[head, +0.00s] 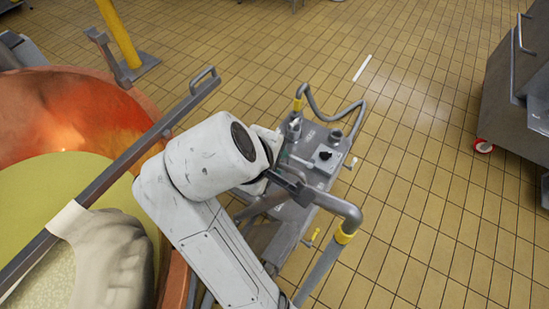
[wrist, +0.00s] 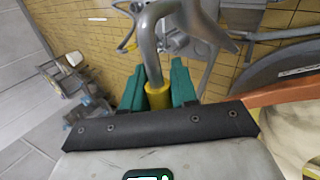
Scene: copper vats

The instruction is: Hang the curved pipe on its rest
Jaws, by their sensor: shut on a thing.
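The curved pipe (wrist: 150,45) is grey with a yellow band. In the wrist view the green fingers of my gripper (wrist: 158,96) are shut around the yellow band, and the pipe rises from them and bends to the right. In the head view a grey bent pipe with a yellow band (head: 351,214) shows beside my wrist, over the near end of the grey wheeled unit. My fingers are mostly hidden there behind my arm. I cannot tell which part is the pipe's rest.
A copper vat (head: 75,88) stands at the left, with a grey bar (head: 128,158) across it. The grey unit (head: 325,135) carries a looped hose and several fittings. A steel cabinet (head: 515,90) stands at the right. The tiled floor between is open.

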